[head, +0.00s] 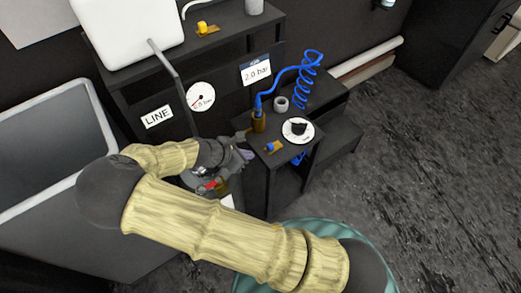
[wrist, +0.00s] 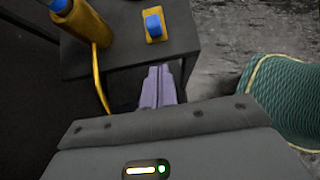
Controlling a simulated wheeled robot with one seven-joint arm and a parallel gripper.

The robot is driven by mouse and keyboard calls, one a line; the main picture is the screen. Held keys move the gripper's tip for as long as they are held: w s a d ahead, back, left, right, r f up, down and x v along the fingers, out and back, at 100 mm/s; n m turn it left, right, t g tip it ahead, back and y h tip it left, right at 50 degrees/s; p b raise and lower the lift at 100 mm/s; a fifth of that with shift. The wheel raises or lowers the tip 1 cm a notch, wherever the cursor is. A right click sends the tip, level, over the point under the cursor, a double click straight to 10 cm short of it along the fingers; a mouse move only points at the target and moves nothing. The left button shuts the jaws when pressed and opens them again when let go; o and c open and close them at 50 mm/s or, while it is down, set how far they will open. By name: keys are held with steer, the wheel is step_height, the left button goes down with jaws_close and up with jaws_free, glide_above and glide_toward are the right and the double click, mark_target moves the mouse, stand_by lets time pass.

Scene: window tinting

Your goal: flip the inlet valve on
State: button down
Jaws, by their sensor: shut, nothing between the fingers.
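A small blue toggle on a yellow plate (head: 272,147) sits on top of the low black stand (head: 268,183). It has the look of a valve switch, but no label on it is readable. It shows larger in the wrist view (wrist: 154,25). My gripper (head: 247,155) is at the stand's left front edge, left of the toggle and apart from it. In the wrist view its lavender fingers (wrist: 158,87) are together and empty, just short of the toggle. A red-handled part (head: 211,184) lies partly hidden beside my arm.
A brass cylinder (head: 258,122) with a coiled blue hose (head: 305,75) stands behind the toggle. A round dial (head: 298,130) is to its right. A gauge (head: 200,97), a LINE label (head: 157,116) and a "2.0 bar" card (head: 256,70) are behind.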

mark_target(267, 150)
steer(key=w+d, duration=0.1)
steer(key=d, duration=0.1)
steer(key=w+d+f, duration=0.1)
steer(key=w+d, duration=0.1)
steer(key=shift+d+f+b, duration=0.2)
steer(key=shift+b, duration=0.1)
